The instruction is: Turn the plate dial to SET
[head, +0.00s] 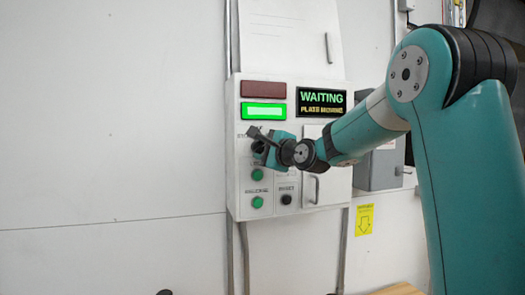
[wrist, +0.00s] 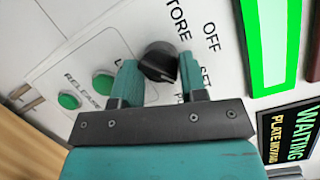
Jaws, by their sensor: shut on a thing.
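The plate dial (wrist: 160,60) is a round black knob on the white control panel, between my two teal fingers in the wrist view. My gripper (wrist: 158,82) is shut on it. The labels STORE and OFF show beside the dial; a SET label is partly hidden by the right finger. The knob's raised grip seems to slant towards the lower right, near SET, but its exact pointing is unclear. In the head view my gripper (head: 262,150) is at the left part of the panel and largely hides the dial.
The panel (head: 240,190) carries a lit green lamp (head: 263,111), a dark red lamp (head: 263,89) and a display (head: 321,102) reading WAITING, PLATE MOVING. Green buttons (head: 257,202) and a black RESET button (head: 286,199) sit below. A small door with a handle (head: 317,189) is to the right.

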